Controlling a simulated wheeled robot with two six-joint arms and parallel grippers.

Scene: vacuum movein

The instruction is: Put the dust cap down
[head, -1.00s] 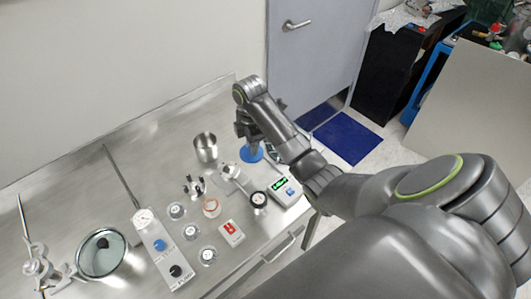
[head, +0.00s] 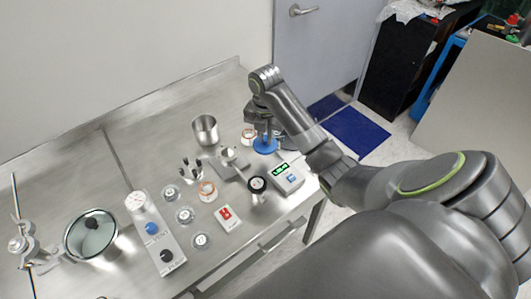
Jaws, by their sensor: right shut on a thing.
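The blue dust cap (head: 265,147) is a flat round disc at the back right of the metal bench. My right gripper (head: 265,137) comes down over it from above and is shut on it. The cap is at or just above the bench top; I cannot tell whether it touches. My left gripper is not in view.
A small copper-coloured round part (head: 248,138) is just left of the right gripper. A steel cup (head: 205,129), a clamp-like fitting with a black knob (head: 257,185) and a display box (head: 288,178) stand close by. Small jars and a red-marked box (head: 227,216) are nearer.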

